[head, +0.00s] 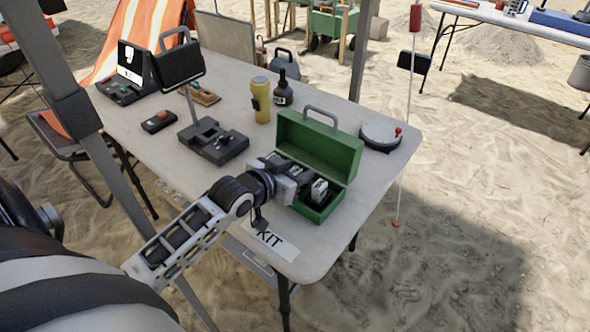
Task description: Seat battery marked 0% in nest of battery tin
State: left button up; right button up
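The green battery tin (340,153) stands with its lid raised at the near right end of the table. My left gripper (306,182) reaches into the tin from the left. A dark battery with a pale marked face (319,188) shows right at the fingertips, inside the tin's outline. The mark is too small to read. I cannot tell whether the fingers grip this battery or only stand beside it. The tin's nests are mostly hidden by the gripper and battery. My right gripper is not in view.
A white label reading KIT (271,239) lies at the near table edge. A round silver device (380,134) stands right of the tin. A yellow flashlight (261,100), a dark bottle (283,90) and a black device (213,142) stand farther back.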

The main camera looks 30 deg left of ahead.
pick_arm(q)
jog(key=shift+r, duration=0.15)
jog(key=p+v, duration=0.1)
jog(key=v, duration=1.1)
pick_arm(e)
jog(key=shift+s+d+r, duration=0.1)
